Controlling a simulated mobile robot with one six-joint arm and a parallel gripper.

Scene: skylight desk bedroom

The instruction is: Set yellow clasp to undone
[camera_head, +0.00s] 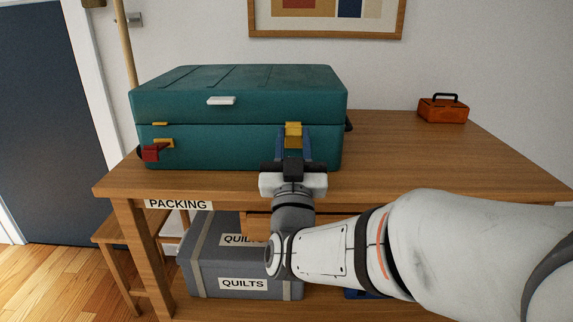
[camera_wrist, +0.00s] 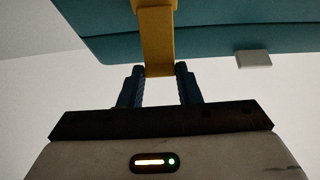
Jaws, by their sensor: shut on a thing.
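A teal case (camera_head: 230,143) stands closed on the wooden table. The yellow clasp (camera_head: 293,130) is on the right of its front and spans the seam between lid and base. My gripper (camera_head: 293,148) is in front of the case with its blue fingers on either side of this clasp. In the wrist view, the lower end of the yellow clasp (camera_wrist: 158,55) lies between the fingertips of my gripper (camera_wrist: 159,74). A red-ended clasp (camera_head: 153,152) at the front left sticks outward below the seam, apart from a small yellow catch (camera_head: 160,124) on the lid.
A white tab (camera_head: 221,101) is on the lid's front. An orange box (camera_head: 443,109) with a black handle stands at the table's back right. The wooden table (camera_head: 390,150) is clear between. A grey quilts box (camera_head: 215,266) sits below.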

